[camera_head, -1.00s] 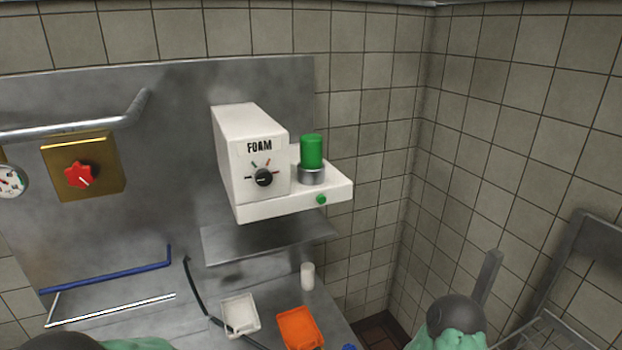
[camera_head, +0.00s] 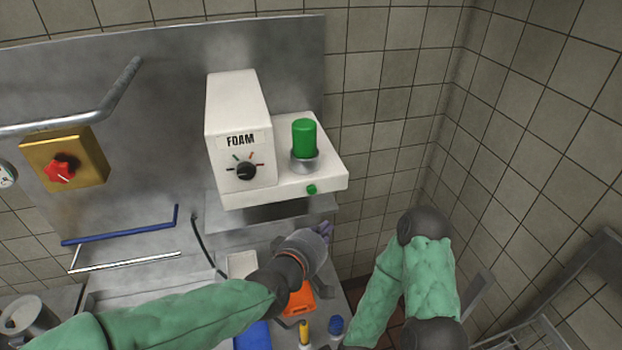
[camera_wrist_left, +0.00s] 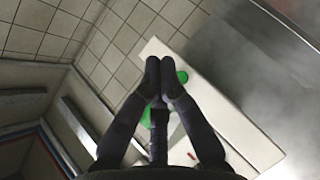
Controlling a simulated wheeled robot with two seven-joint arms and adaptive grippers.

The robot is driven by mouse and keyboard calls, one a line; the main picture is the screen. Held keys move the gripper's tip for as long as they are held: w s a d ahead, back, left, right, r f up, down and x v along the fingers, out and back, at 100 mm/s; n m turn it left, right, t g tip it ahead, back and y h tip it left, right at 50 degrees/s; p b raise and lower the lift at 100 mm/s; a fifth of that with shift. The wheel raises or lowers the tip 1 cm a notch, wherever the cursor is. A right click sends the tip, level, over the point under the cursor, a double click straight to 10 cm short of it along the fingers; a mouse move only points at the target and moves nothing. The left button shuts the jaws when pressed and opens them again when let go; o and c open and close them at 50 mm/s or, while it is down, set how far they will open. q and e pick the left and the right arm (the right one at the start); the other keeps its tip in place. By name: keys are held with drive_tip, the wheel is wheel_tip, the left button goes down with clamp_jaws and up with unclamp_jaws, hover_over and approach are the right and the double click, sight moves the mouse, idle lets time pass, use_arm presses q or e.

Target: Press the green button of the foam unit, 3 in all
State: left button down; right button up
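The white foam unit (camera_head: 236,110) is on the steel wall panel, with a dial and a ledge at its right. The small green button (camera_head: 312,189) is on the ledge's front edge, below a larger green cylinder (camera_head: 304,138) in a metal collar. My left gripper (camera_head: 324,232) is below and in front of the button, apart from it. In the left wrist view its fingertips (camera_wrist_left: 162,66) are together and empty, in front of the white unit (camera_wrist_left: 235,135). Two green patches show beside the fingers; which is the button I cannot tell. My right gripper is out of view.
A red knob on a yellow box (camera_head: 65,160) and a grey rail (camera_head: 120,92) are at the left. Tiled wall stands right of the unit.

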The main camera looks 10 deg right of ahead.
sight(312, 190)
use_arm(q)
drive_tip(key=shift+a+r, duration=0.1)
drive_tip(key=shift+r, duration=0.05)
drive_tip(key=w+b, duration=0.5)
drive_tip(key=w, duration=0.3)
drive_tip(key=shift+w, duration=0.4)
drive_tip(key=shift+a, duration=0.15)
idle(1.3)
drive_tip(key=shift+w+b, duration=0.4)
drive_tip(key=shift+b, duration=0.1)
